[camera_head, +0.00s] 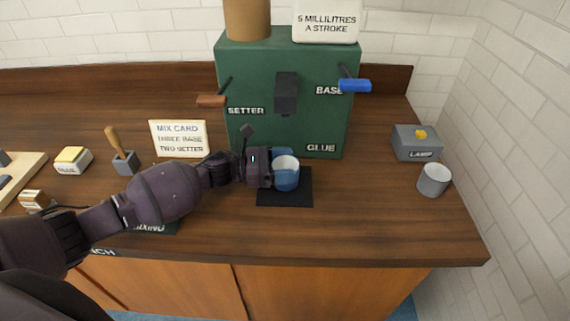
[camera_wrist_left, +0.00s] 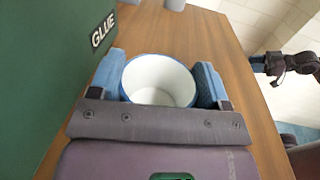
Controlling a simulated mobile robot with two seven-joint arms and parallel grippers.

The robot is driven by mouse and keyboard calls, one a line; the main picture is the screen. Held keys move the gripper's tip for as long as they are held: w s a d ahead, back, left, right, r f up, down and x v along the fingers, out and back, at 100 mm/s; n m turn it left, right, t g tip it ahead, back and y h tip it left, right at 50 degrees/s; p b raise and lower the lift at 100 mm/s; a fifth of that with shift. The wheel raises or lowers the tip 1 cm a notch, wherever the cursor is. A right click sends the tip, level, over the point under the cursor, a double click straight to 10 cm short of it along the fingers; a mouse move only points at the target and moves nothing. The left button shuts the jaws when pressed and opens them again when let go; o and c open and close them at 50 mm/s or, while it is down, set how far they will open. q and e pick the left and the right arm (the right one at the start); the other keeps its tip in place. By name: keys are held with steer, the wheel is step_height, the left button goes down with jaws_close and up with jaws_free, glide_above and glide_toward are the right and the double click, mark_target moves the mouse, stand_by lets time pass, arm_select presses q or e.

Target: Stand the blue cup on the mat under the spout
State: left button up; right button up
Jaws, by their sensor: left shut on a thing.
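The blue cup (camera_head: 287,176), white inside, stands upright over the black mat (camera_head: 297,200) in front of the green dispenser (camera_head: 290,60). My left gripper (camera_head: 279,168) comes from the left and is shut on the cup. In the left wrist view the cup (camera_wrist_left: 160,82) sits between the two blue finger pads, its opening facing up and empty. The black spout (camera_head: 287,93) juts from the dispenser above the cup. I cannot tell whether the cup's base touches the mat.
A blue BASE lever (camera_head: 355,85) and a brown SETTER lever (camera_head: 211,100) stick out of the dispenser. A mix card (camera_head: 180,139) stands left. A grey cup (camera_head: 434,180) and lamp box (camera_head: 417,142) stand right. The counter between mat and grey cup is clear.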

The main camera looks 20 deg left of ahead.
arm_select(q)
steer(key=o, duration=1.1)
steer(key=shift+s+a, duration=0.2)
steer(key=shift+a, duration=0.2)
steer(key=b+v, duration=0.1)
steer(key=v, duration=0.8)
steer(key=shift+b, duration=0.3)
steer(key=shift+s+a, duration=0.15)
steer(key=shift+a, duration=0.3)
